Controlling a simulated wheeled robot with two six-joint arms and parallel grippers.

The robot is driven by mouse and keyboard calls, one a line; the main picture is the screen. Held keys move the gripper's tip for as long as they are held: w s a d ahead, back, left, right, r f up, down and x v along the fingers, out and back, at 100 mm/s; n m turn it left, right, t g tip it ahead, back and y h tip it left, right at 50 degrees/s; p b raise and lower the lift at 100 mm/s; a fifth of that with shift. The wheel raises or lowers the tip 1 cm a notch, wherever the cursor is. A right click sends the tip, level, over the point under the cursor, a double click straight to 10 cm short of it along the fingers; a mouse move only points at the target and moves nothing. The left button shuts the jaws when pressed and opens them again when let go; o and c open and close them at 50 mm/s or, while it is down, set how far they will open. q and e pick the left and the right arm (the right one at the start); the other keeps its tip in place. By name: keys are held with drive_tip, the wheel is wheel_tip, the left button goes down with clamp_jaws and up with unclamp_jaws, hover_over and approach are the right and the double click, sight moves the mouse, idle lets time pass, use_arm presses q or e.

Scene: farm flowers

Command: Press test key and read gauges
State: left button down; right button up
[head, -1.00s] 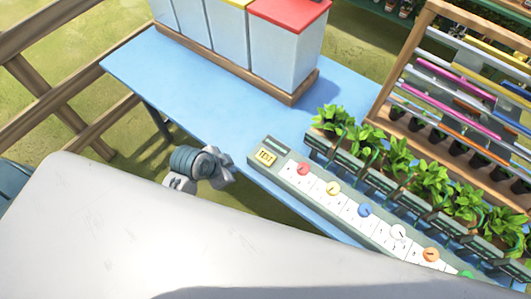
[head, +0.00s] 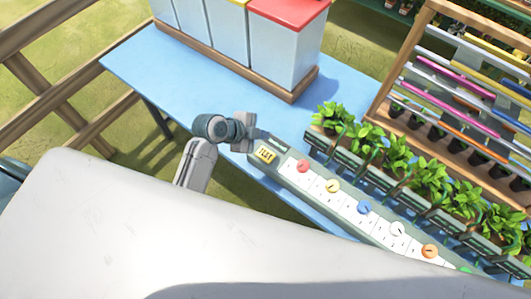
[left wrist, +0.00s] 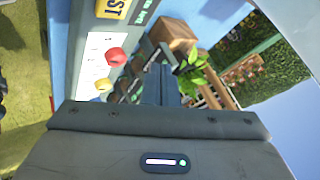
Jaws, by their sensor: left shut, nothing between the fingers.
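The yellow TEST key (head: 265,154) sits at the left end of a long grey panel (head: 285,180) on the blue table. A row of gauges runs along the panel, including red (head: 303,166), yellow (head: 333,186), blue (head: 364,208), white (head: 397,230) and orange (head: 430,250). Their readings are too small to tell. My left gripper (head: 268,136) is shut and empty, just behind the TEST key; I cannot see contact. The left wrist view shows its fingers (left wrist: 160,85), the TEST key (left wrist: 112,8) at the top edge and the red gauge (left wrist: 116,57). My right gripper is not in view.
Potted green plants (head: 395,150) stand in a row along the panel's far side. White bins with coloured lids (head: 290,12) stand on a wooden base at the back. A wooden rack (head: 455,80) stands at right. The blue table (head: 190,80) is clear at left.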

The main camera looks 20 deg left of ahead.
use_arm(q)
drive_tip(key=shift+f, duration=0.15)
drive_tip(key=b, duration=0.7)
hover_over(262, 155)
wheel_tip(262, 155, down, 8)
drive_tip(key=shift+r, duration=0.1)
drive_tip(key=shift+f, duration=0.4)
idle(1.1)
drive_tip(key=shift+f+b, duration=0.35)
drive_tip(key=shift+f, duration=0.05)
drive_tip(key=shift+f+b, duration=0.3)
drive_tip(key=shift+f, duration=0.2)
idle(0.6)
drive_tip(key=shift+r+p, duration=0.8)
drive_tip(key=shift+r, duration=0.15)
